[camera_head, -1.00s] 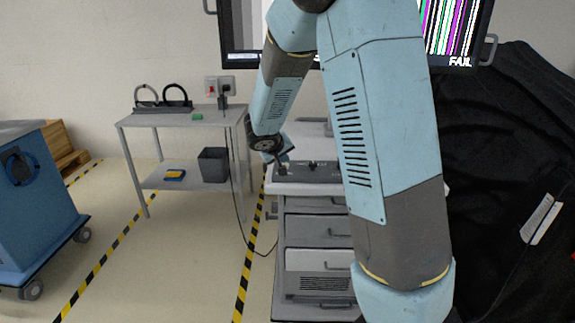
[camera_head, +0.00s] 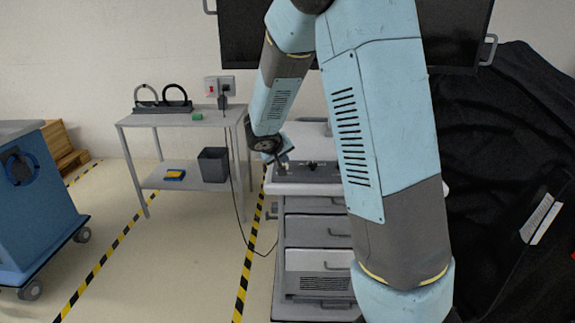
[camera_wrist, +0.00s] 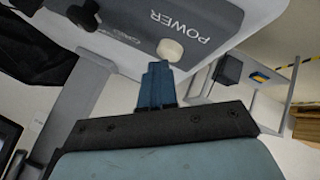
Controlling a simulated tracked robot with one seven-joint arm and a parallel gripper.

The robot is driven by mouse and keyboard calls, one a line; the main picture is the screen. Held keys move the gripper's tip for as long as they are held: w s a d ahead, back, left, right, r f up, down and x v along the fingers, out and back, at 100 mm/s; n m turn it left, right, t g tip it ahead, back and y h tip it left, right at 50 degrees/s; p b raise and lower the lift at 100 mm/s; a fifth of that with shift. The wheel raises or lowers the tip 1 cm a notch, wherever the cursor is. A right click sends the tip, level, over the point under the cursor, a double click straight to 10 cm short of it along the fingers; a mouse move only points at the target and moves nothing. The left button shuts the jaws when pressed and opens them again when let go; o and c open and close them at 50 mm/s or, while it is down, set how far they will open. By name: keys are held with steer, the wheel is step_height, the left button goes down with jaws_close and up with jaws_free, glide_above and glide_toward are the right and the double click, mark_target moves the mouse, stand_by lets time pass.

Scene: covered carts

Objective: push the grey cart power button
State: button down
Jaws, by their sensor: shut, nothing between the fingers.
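The grey cart (camera_head: 318,230) with drawers stands in the middle of the head view, partly hidden behind my arm. In the wrist view its top panel (camera_wrist: 135,25) carries the word POWER and a round cream power button (camera_wrist: 170,50). My gripper (camera_wrist: 159,66) is shut and empty, with its blue fingertips right at the button's lower edge in that view. Whether they touch it or stand just off it, I cannot tell. In the head view my gripper (camera_head: 282,162) is over the left part of the cart's top. A dark knob (camera_wrist: 85,15) sits on the same panel.
A dark screen (camera_head: 455,45) hangs on the wall behind my arm. A grey table (camera_head: 165,119) with a bin (camera_head: 213,165) stands left of the cart. A blue cart (camera_head: 35,215) is at far left. Black cloth (camera_head: 500,150) covers something at right. Open floor lies between the carts.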

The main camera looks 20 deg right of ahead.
steer(key=shift+r, duration=0.2)
steer(key=shift+r, duration=3)
steer(key=shift+s+d+r, duration=0.1)
steer(key=shift+s+r, duration=0.05)
steer(key=s+d+r+m+g+y, duration=0.1)
steer(key=s+d+r, duration=0.25)
steer(key=s, duration=0.45)
steer(key=s+d+r+m+g, duration=0.1)
steer(key=s+d+r, duration=0.1)
steer(key=s+r, duration=0.5)
steer(key=s+a+y, duration=0.2)
steer(key=s, duration=0.8)
steer(key=s+a+y, duration=0.1)
steer(key=s+y, duration=0.1)
steer(key=s, duration=0.8)
steer(key=shift+s+a+f, duration=0.2)
steer(key=shift+s+a, duration=0.1)
steer(key=shift+a, duration=0.1)
